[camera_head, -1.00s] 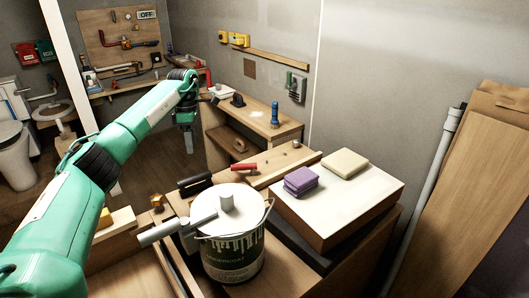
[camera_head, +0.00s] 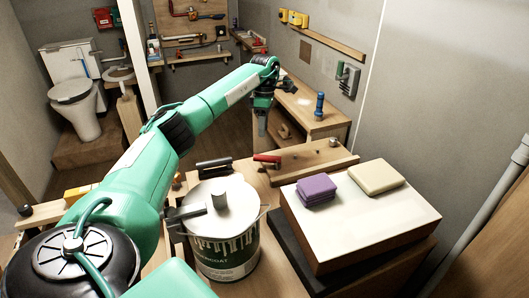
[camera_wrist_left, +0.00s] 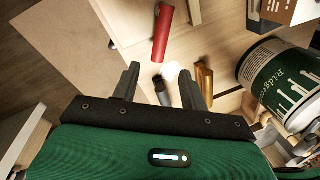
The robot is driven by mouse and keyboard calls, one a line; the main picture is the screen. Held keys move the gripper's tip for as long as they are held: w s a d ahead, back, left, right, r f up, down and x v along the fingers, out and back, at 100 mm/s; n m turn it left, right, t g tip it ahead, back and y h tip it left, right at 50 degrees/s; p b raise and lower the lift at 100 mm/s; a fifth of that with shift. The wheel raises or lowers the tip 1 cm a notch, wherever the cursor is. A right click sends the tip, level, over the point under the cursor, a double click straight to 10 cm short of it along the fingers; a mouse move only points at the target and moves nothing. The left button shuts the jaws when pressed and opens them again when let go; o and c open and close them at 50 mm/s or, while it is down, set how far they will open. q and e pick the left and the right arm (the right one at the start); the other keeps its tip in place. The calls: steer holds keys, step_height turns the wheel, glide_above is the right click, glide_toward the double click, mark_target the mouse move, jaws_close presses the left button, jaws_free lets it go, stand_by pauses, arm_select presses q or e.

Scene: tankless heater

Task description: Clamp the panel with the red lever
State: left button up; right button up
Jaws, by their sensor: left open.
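The red lever (camera_head: 267,158) is a short red bar at the wooden board (camera_head: 310,160) behind the paint can. In the left wrist view a red bar (camera_wrist_left: 163,34), probably this lever, lies beyond the fingertips. I cannot tell for certain which board is the panel. My left gripper (camera_head: 262,128) hangs fingers down above and behind the red lever, apart from it. In the left wrist view its two fingers (camera_wrist_left: 158,85) are spread, with nothing held between them. A dark bar (camera_wrist_left: 163,92) and a brass-coloured bar (camera_wrist_left: 204,86) show below. My right gripper is not in view.
A paint can (camera_head: 222,245) stands in front, with a grey tool across its lid. A dark-handled bar (camera_head: 214,164) lies left of the lever. Purple sponges (camera_head: 316,188) and a cream block (camera_head: 376,177) sit on a white-topped box (camera_head: 370,230) at right. A bench (camera_head: 325,127) stands behind.

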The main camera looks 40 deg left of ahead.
mark_target(267, 161)
arm_select(q)
steer(key=f, duration=0.3)
steer(key=s+f+p, duration=0.1)
steer(key=f, duration=0.2)
steer(key=d+f, duration=0.1)
steer(key=f, duration=0.3)
steer(key=shift+s+f, duration=0.1)
steer(key=shift+s, duration=0.15)
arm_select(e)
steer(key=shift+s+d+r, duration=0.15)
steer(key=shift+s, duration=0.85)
arm_select(q)
jaws_close()
